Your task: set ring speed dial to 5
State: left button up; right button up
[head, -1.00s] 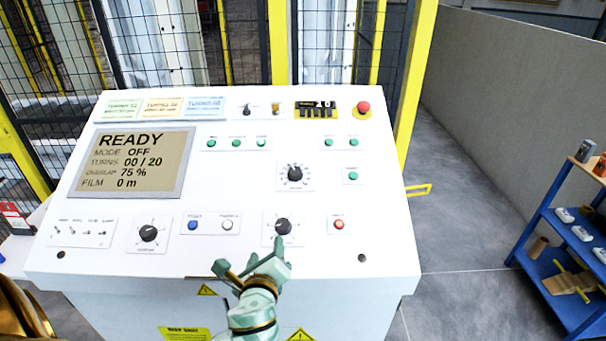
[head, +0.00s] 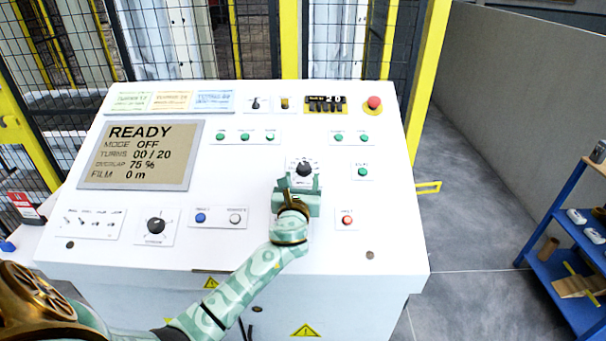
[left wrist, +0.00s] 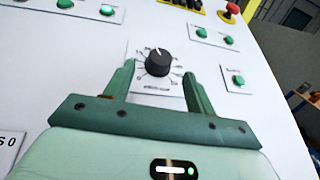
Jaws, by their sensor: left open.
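The control panel (head: 130,250) is white and sloped, with a screen (head: 138,153) reading READY, MODE OFF, TURNS 00/20, OVERLAP 75 %, FILM 0 m. A black dial (head: 303,168) on a numbered plate sits in the middle of the panel; it also shows in the left wrist view (left wrist: 158,62). Its label is too small to read. My left gripper (head: 297,182) is just below this dial. Its fingers are open on either side of the dial's plate, apart from the knob. A lower dial is hidden behind my left gripper. My right gripper is not in view.
Another black dial (head: 156,226) is at the lower left. A blue button (head: 200,217) and a red button (head: 347,220) flank my arm. A red emergency button (head: 374,103) is at the upper right. A blue shelf (head: 560,240) stands at the right.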

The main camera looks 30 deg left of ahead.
aim_at(304, 171)
pick_arm(q)
jog(key=x, duration=0.4)
jog(key=shift+b, duration=0.3)
jog(key=c, duration=1)
jog(key=shift+n, duration=0.3)
